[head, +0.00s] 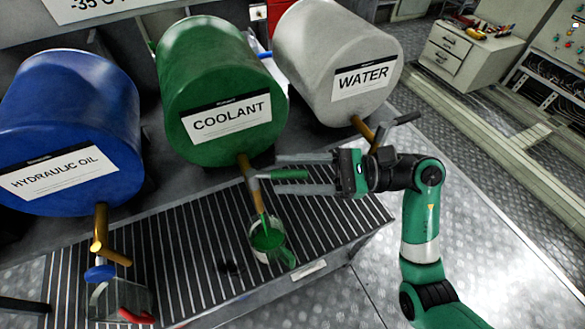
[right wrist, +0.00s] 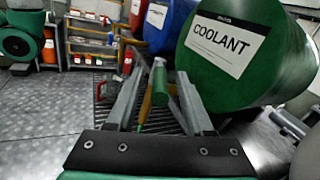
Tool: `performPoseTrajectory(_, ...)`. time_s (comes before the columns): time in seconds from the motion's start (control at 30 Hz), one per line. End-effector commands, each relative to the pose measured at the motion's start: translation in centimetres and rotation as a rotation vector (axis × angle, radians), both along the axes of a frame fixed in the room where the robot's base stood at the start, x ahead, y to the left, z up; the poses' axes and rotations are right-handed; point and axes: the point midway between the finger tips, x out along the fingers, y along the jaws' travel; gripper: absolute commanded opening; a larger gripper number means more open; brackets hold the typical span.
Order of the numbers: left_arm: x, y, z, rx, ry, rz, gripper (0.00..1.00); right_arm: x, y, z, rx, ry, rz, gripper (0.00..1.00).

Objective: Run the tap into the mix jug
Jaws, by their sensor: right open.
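The green COOLANT drum (head: 215,80) has a brass tap (head: 252,188) with a green lever (head: 290,174) that points right. A thin green stream shows below the spout, over a jug (head: 258,247) with green inside and a green handle. My right gripper (head: 279,173) is open, its fingers on either side of the lever; contact is unclear. The right wrist view also shows the lever (right wrist: 159,80) between the fingers. A second, grey container (head: 105,300) with a red part stands below the hydraulic oil tap (head: 101,232). Which is the mix jug cannot be told. My left gripper is not in view.
The blue HYDRAULIC OIL drum (head: 65,125) stands left, its tap with a blue handle. The grey WATER drum (head: 335,65) stands right; its tap (head: 363,129) is close to my right gripper. The slatted drip tray (head: 325,215) is bare right of the green jug.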

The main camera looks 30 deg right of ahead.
Motion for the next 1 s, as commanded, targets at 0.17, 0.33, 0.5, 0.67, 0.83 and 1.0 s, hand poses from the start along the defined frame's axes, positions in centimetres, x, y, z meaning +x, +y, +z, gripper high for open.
performPoseTrajectory(0.17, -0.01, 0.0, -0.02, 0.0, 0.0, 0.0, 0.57, -0.01, -0.03, -0.02, 0.0, 0.0, 0.0, 0.36)
performPoseTrajectory(0.33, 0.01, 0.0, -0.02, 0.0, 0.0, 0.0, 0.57, -0.02, -0.04, 0.0, 0.0, 0.0, 0.0, 0.05)
performPoseTrajectory(0.5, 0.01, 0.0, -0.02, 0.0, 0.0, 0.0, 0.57, -0.03, -0.04, 0.01, 0.0, 0.0, 0.0, 0.0)
performPoseTrajectory(0.67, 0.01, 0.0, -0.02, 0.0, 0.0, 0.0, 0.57, -0.03, -0.04, 0.01, 0.0, 0.0, 0.0, 0.0)
performPoseTrajectory(0.83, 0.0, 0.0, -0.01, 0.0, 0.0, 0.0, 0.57, -0.03, -0.04, 0.02, 0.0, 0.0, 0.0, 0.0)
performPoseTrajectory(1.0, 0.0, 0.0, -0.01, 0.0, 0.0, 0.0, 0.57, -0.03, -0.04, 0.03, 0.0, -0.001, 0.0, 0.0)
